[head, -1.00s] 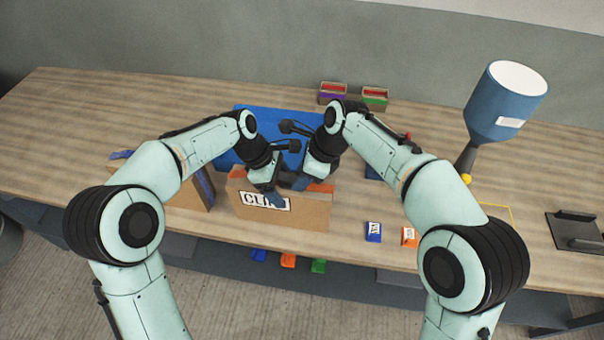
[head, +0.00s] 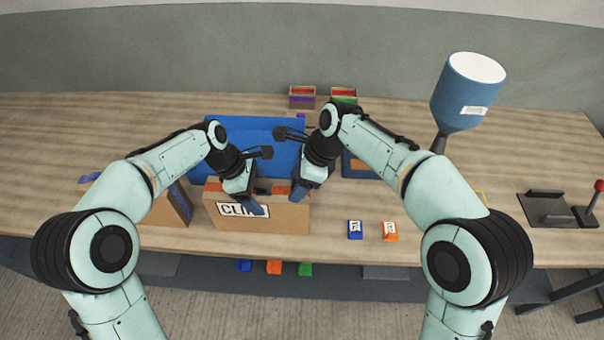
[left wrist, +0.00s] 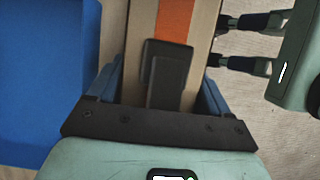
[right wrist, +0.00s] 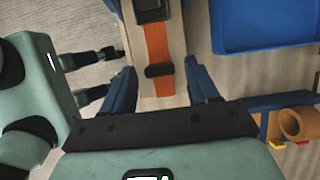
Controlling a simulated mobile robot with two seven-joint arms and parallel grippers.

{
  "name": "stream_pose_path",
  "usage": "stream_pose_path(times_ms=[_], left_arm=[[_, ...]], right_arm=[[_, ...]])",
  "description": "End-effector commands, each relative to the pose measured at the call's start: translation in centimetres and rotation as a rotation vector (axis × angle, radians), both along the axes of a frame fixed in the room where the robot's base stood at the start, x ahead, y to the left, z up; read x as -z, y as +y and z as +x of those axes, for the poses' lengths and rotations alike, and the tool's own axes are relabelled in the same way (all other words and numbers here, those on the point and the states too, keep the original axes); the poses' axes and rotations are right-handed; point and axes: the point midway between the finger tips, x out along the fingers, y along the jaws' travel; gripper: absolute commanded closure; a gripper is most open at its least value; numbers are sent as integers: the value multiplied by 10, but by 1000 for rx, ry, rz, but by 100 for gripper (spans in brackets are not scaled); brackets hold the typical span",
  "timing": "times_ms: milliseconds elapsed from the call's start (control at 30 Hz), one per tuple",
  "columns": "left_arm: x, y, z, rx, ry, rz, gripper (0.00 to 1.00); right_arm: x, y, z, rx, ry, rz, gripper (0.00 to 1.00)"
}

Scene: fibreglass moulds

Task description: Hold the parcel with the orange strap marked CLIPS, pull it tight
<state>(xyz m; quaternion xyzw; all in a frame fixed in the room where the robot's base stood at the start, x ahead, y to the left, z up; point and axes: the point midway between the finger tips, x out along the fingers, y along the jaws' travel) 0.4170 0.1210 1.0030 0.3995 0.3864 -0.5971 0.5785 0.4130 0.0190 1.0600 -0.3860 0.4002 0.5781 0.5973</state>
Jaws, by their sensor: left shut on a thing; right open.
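The cardboard parcel (head: 285,222) stands at the table's front edge; the letters "CLI" show on its white label and my left gripper covers the rest. The orange strap (right wrist: 158,48) runs along its top through a dark buckle (right wrist: 152,10), with a dark tab (right wrist: 160,70) further along. My left gripper (head: 252,203) is shut on the parcel, one blue finger on each side in the left wrist view (left wrist: 160,85). My right gripper (head: 298,190) is open above the parcel's right part; in the right wrist view its fingers (right wrist: 162,85) flank the strap and tab.
A blue panel or tray (head: 255,150) lies behind the parcel. Another box (head: 172,205) stands to the left. Blue (head: 355,229) and orange (head: 390,231) packets lie to the right. Two small bins stand at the back, and a blue funnel (head: 462,95) stands at the right.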

Motion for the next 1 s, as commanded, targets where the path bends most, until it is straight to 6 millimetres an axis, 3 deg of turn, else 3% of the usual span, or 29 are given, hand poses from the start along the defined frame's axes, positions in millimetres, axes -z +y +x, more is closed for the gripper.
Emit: stream_pose_path(times_ms=[600, 1000], left_arm=[[-1, -1, 0, 2, -1, -2, 75], [-1, -1, 0, 2, -1, -1, 75]], right_arm=[[-99, -41, 0, 2, -3, 1, 40], [-110, -46, -1, 1, -1, 0, 40]])
